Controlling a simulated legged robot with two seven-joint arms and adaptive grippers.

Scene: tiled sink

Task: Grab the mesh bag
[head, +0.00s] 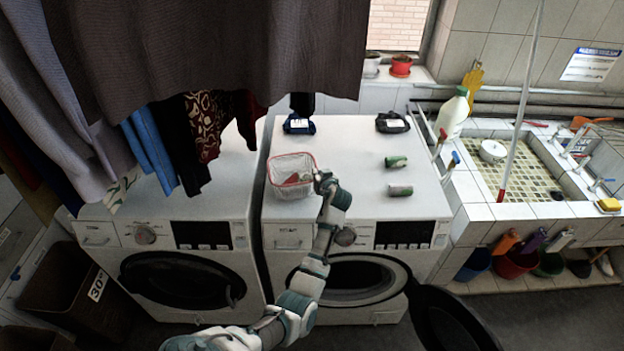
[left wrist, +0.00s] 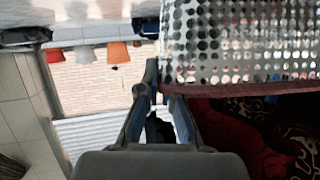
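The mesh bag (head: 291,176) looks like an open white mesh basket with a red rim. It stands on the right washing machine, with small red and pale items inside. My left gripper (head: 325,184) is at its right side, close to the rim. In the left wrist view the perforated mesh (left wrist: 245,45) with its dark red rim fills the upper right. The left gripper's fingers (left wrist: 161,82) reach up to the mesh corner with a gap between them lower down. The mesh hides one fingertip, so I cannot tell whether they hold the rim. My right gripper is not in view.
Hanging clothes (head: 200,60) fill the upper left. The round washer door (head: 445,315) stands open below. A tiled sink (head: 515,168) is at right.

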